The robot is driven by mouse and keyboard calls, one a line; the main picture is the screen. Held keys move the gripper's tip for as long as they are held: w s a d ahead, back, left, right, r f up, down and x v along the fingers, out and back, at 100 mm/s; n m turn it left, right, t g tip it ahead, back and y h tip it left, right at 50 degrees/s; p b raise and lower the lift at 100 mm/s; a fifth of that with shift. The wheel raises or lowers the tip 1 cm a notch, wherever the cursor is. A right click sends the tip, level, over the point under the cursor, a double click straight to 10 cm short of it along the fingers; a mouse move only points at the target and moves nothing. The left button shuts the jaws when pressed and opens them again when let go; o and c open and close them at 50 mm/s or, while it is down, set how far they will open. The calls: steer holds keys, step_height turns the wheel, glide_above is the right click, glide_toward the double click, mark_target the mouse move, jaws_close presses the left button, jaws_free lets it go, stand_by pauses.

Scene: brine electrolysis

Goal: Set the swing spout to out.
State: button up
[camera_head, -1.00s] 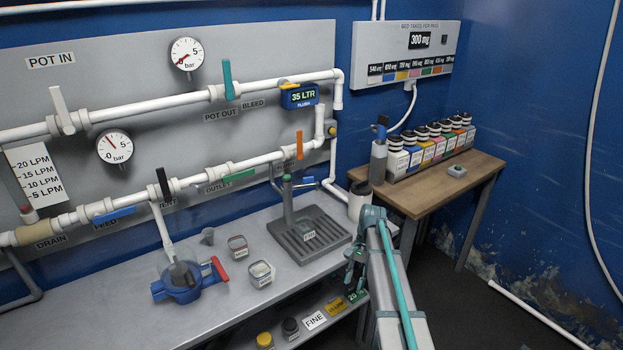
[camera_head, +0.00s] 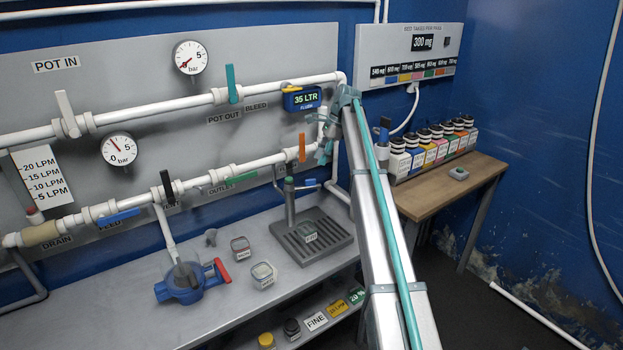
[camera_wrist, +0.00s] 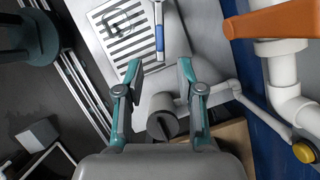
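A post with a green top and a short blue-gripped arm (camera_head: 307,184) stands at the grated drain tray (camera_head: 342,240); it looks like the swing spout. In the wrist view the pale arm with its blue grip (camera_wrist: 159,38) lies just beyond my fingertips, beside the tray. My gripper (camera_head: 326,150) is raised in front of the right end of the lower pipe. In the wrist view my gripper (camera_wrist: 158,70) has its two teal fingers apart with nothing held between them. I cannot read any spout position mark.
An orange valve handle (camera_head: 302,147) is close to my gripper. It also shows in the wrist view (camera_wrist: 275,20). A grey cylinder (camera_wrist: 163,115) at a white pipe shows behind the fingers. Jars (camera_head: 240,248) and a blue pump (camera_head: 185,283) stand left on the bench.

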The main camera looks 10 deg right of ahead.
mark_target(311, 180)
steer(key=p+x, duration=0.2)
steer(key=x, duration=0.7)
steer(key=shift+f, duration=0.2)
steer(key=shift+c, duration=0.3)
jaws_close()
